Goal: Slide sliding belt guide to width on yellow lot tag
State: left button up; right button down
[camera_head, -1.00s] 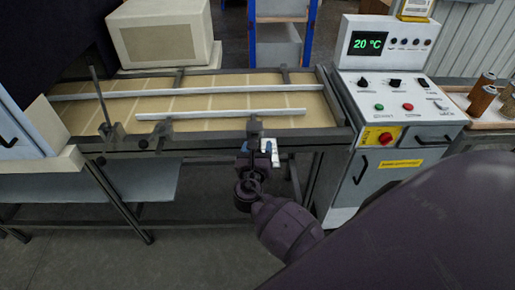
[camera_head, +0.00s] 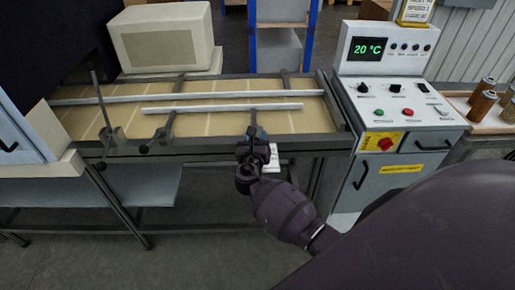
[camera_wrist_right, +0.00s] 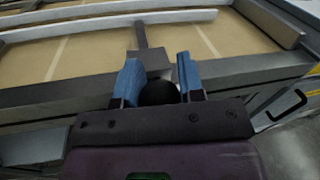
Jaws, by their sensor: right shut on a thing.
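The sliding belt guide (camera_head: 235,107) is a pale rail lying across the tan belt (camera_head: 210,123), on rods that reach over the belt's front edge. It lies parallel to a longer pale rail (camera_head: 190,96) behind it, with a narrow strip of belt between. My right gripper (camera_head: 254,136) is at the front edge, shut on the dark knob of the guide's right rod. In the right wrist view the knob (camera_wrist_right: 158,93) sits between the blue fingers. The yellow lot tag (camera_head: 416,10) is on top of the control panel, cut by the picture's edge. My left gripper is not in view.
The control cabinet (camera_head: 395,150) stands right of the belt, with a display reading 20 °C. A beige box (camera_head: 165,38) stands behind the belt. An upright rod with a clamp (camera_head: 103,110) is at the belt's left front. Brown cartridges (camera_head: 483,98) stand far right.

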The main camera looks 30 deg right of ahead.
jog(key=shift+w+d, duration=0.15)
jog(key=shift+w, duration=0.15)
jog(key=shift+r, duration=0.15)
jog(key=c, duration=0.8)
grip_release()
jog(key=shift+w+d, duration=0.1)
jog(key=shift+o, duration=0.2)
jog(key=shift+s+a, duration=0.35)
jog(key=shift+a, duration=0.05)
jog(key=v, duration=0.9)
jog(key=shift+s+a, duration=0.25)
jog(key=shift+s, duration=0.1)
